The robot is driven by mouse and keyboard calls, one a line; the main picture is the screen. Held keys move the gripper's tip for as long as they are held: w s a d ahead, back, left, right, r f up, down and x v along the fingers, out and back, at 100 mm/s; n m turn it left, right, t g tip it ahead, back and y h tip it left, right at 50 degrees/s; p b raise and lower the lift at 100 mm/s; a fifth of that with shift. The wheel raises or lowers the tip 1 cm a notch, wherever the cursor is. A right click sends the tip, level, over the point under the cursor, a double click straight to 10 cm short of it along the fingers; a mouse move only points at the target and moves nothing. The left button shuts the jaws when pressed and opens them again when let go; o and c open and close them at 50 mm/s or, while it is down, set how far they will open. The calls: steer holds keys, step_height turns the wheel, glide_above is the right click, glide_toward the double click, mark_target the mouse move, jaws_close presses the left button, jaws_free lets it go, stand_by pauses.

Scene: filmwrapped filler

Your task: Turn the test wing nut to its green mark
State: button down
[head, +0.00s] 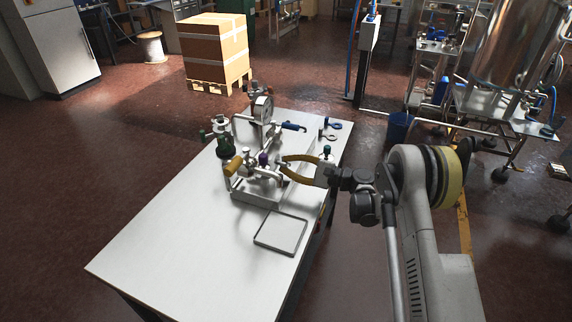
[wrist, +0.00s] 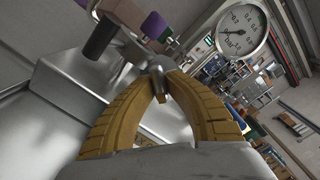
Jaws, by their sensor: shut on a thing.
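My gripper (head: 283,166) has two curved yellow fingers and reaches in from the right to the metal fixture on the white table. In the wrist view the fingertips (wrist: 160,86) close on a small grey metal piece (wrist: 156,69), which appears to be the test wing nut. The fingertips hide much of it, so its wings and angle are unclear. I cannot make out a green mark in either view. A purple knob (head: 263,158) sits just left of the fingertips; it also shows in the wrist view (wrist: 154,26).
A round pressure gauge (head: 263,109) stands behind the fixture. A yellow handle (head: 234,165) and a dark green-topped part (head: 224,147) are on its left. A shallow tray (head: 257,243) lies in front. The table's front left (head: 175,250) is clear.

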steer(key=shift+a+m, duration=0.1)
steer(key=shift+m, duration=2.1)
steer(key=c, duration=1.7)
jaws_free()
steer(key=shift+s, duration=0.1)
steer(key=v, duration=1.2)
